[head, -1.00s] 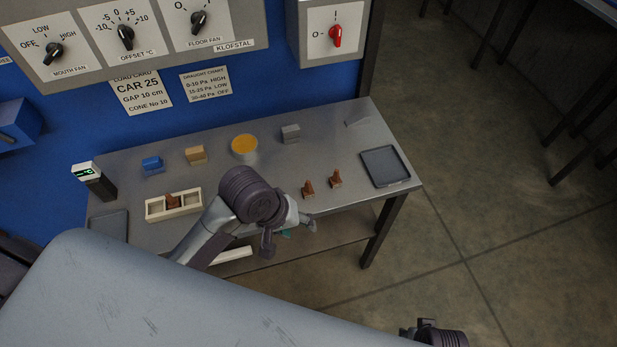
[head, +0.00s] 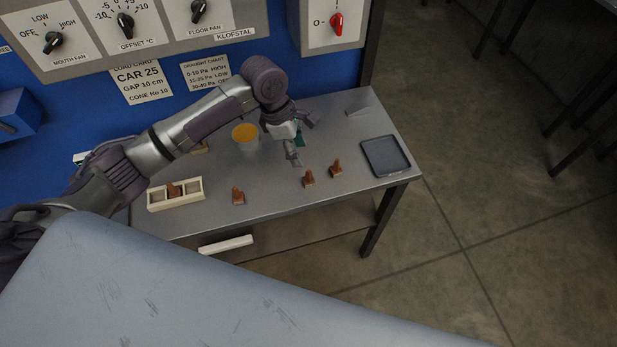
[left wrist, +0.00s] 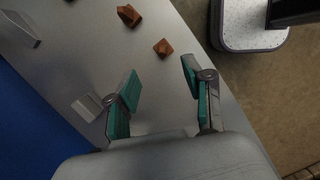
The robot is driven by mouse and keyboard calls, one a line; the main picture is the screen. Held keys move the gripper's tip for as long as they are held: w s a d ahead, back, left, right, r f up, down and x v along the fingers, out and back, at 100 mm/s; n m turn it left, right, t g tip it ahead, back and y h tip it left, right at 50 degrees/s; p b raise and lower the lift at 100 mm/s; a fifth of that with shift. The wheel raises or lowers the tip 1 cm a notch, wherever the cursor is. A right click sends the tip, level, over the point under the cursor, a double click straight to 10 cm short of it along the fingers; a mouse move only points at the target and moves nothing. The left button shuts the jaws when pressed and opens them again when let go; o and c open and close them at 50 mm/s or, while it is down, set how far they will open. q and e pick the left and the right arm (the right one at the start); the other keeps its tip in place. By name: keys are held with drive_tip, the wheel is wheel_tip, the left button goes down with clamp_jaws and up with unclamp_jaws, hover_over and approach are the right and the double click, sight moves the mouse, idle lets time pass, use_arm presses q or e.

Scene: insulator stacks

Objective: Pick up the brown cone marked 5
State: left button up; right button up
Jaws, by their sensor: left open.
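Three brown cones stand loose on the steel table (head: 270,185): one left of centre (head: 238,196), one in the middle (head: 308,179) and one to its right (head: 336,168). Another brown cone (head: 174,190) sits in the white compartment tray (head: 190,203). No number is readable on any cone, so I cannot tell which is 5. My left gripper (head: 301,139) is open and empty above the table, behind the middle cone. In the left wrist view its spread fingers (left wrist: 160,75) show, with two cones beyond them, a nearer one (left wrist: 164,47) and a farther one (left wrist: 128,15). My right gripper is out of view.
A dark grey tray (head: 385,157) lies at the table's right end. A cup with an orange top (head: 245,136) stands behind, near my left forearm. A grey block (left wrist: 88,106) lies beside the left finger in the wrist view. The control panel (head: 150,40) rises behind the table.

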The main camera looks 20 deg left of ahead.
sight(308, 171)
use_arm(q)
drive_tip(key=x, duration=0.3)
drive_tip(key=shift+d+f, duration=0.1)
drive_tip(key=shift+f, duration=0.25)
drive_tip(key=shift+p+x, duration=0.6)
drive_tip(key=shift+x, duration=2.15)
drive_tip(key=shift+s+d, duration=0.1)
clamp_jaws()
